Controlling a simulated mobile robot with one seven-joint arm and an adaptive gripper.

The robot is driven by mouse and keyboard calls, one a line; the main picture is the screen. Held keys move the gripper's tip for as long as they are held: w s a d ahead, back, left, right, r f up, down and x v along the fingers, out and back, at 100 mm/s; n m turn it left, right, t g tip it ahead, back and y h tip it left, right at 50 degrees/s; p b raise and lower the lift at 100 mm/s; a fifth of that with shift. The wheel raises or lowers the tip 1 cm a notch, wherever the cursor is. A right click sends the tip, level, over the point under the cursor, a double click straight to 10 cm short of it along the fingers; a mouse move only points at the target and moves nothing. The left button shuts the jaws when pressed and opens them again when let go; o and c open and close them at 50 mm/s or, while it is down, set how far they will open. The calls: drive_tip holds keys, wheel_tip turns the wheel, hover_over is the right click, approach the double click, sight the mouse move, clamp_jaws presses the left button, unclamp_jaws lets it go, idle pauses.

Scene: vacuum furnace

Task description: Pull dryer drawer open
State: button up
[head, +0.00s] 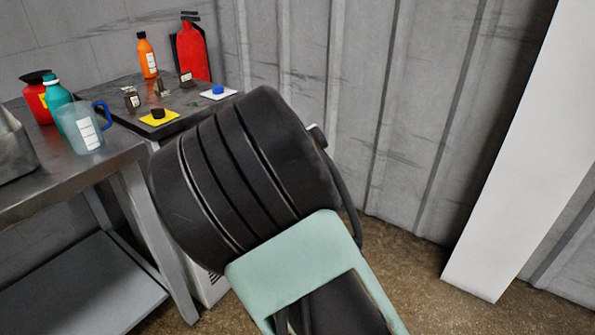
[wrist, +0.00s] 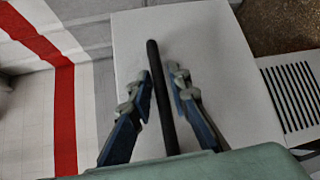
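In the wrist view, a white flat panel (wrist: 222,52), which looks like the dryer drawer's front, fills the middle. A long black bar handle (wrist: 153,50) runs along it. My gripper (wrist: 160,76) has its two blue-grey fingers on either side of the bar, with the bar between them. The fingers are apart; a gap shows on the bar's right, and the left fingertip is close to it. I cannot tell whether it touches. In the head view, my arm hides the gripper and handle; only a small vented part of a white cabinet (head: 213,286) shows.
A steel table (head: 75,172) stands at the left. A dark top (head: 108,88) behind it carries bottles, small jars and a yellow pad. A red extinguisher (head: 192,50) stands by the wall. A white post (head: 520,150) is at right. Brown floor between is clear.

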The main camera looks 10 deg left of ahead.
drive_tip(key=shift+s, duration=0.15)
drive_tip(key=v, duration=0.7)
drive_tip(key=shift+s+d, duration=0.1)
